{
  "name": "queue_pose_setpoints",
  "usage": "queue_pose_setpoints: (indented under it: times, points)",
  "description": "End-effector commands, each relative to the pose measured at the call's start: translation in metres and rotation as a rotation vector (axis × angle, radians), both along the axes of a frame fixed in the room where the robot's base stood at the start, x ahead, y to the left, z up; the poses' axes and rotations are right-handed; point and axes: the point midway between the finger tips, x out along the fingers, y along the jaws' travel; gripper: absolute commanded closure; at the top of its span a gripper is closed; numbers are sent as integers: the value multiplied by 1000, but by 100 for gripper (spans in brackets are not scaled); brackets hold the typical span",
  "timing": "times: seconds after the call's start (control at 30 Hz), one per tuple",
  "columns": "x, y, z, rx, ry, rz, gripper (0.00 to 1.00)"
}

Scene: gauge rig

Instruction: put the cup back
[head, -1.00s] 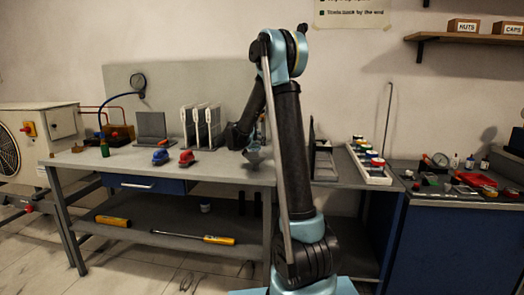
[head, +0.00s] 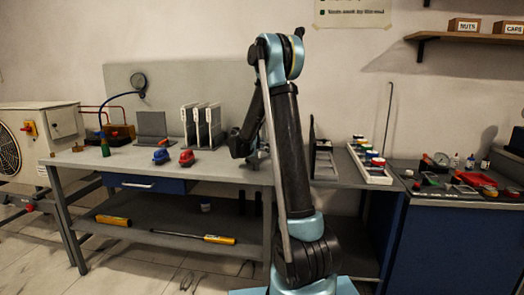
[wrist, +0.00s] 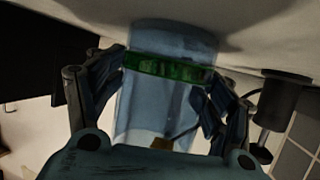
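The cup (wrist: 152,108) is a clear, bluish cylinder with a green band around it, seen close up in the wrist view. My gripper (wrist: 166,82) has one finger on each side of the cup, and both finger pads appear to press on its wall near the band. The cup's banded end is close to a pale surface at the top of the wrist view; I cannot tell whether it touches. In the head view my arm reaches over the grey bench (head: 90,163), and the arm hides most of the gripper and the cup.
Upright white panels (head: 201,127), a blue item (head: 161,156) and a red item (head: 187,158) stand left of my arm. A dark rack (head: 324,160) and a white tray (head: 372,168) of small containers are at right. A dark post-like object (wrist: 282,100) is beside my gripper.

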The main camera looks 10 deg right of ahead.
Motion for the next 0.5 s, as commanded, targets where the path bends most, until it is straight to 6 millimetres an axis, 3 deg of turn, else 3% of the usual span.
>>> queue_pose_setpoints:
  times: [0.27, 0.5]
  points:
    - [-1, 0, 2, 0, 0, 0, 28]
    - [-23, 16, 14, -1, 0, 1, 28]
